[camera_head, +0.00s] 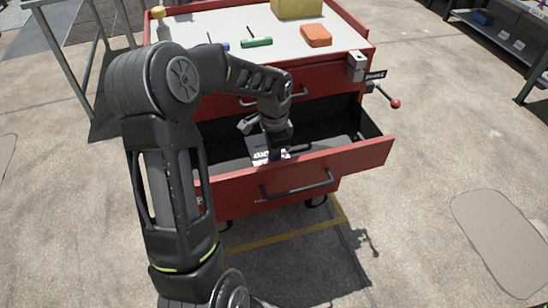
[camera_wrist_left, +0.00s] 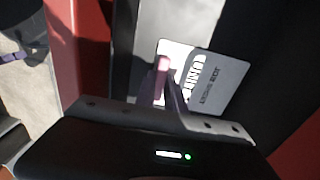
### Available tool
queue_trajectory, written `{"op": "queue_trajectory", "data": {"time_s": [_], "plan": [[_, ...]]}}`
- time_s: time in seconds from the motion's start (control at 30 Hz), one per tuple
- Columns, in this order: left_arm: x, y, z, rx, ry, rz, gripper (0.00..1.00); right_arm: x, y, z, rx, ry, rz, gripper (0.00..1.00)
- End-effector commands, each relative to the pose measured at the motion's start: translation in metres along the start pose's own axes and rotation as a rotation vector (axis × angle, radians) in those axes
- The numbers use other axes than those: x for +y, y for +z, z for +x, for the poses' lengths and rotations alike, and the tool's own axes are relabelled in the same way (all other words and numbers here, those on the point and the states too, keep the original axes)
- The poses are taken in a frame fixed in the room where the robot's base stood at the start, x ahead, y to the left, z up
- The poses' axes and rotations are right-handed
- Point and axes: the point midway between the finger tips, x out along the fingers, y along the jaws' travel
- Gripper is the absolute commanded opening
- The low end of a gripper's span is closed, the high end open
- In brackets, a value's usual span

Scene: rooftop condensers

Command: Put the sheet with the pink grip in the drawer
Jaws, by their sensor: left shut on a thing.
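The sheet is a light card with printed lettering; in the left wrist view the sheet (camera_wrist_left: 222,82) lies ahead of my fingers, and its pink grip (camera_wrist_left: 162,68) is between them. My left gripper (camera_head: 274,150) is shut on the pink grip, reaching down inside the open drawer (camera_head: 345,163). In the head view the sheet (camera_head: 262,158) shows as a pale patch low in the drawer, partly hidden by my gripper. I cannot tell whether it touches the drawer floor. My right gripper is not in view.
The drawer belongs to a red cart with a pale top (camera_head: 225,25). On the top are an orange block (camera_head: 316,35), a green-handled tool (camera_head: 257,43) and a yellow box (camera_head: 298,8). A red-knobbed lever (camera_head: 395,104) sticks out at right. The drawer's right part is mostly clear.

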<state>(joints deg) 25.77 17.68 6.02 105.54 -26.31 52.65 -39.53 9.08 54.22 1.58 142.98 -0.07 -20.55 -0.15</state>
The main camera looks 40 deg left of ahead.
Motion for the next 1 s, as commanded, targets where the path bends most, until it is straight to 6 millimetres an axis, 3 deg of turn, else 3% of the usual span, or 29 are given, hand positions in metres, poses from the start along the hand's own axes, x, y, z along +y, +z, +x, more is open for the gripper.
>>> {"op": "queue_trajectory", "data": {"time_s": [0.3,0.33,0.57,0.83,1.0], "plan": [[0.0,0.0,0.004,0.001,0.0,0.001,0.0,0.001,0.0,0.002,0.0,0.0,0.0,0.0],[0.0,0.0,0.003,0.001,0.0,0.001,0.16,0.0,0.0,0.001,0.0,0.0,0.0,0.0],[0.0,0.0,0.002,0.0,0.0,0.001,0.35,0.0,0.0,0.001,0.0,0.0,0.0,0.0],[0.0,0.0,0.001,0.001,0.0,0.0,0.36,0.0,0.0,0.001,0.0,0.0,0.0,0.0],[-0.001,0.0,-0.01,0.001,-0.002,0.0,0.36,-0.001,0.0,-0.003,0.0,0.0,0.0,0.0]]}}
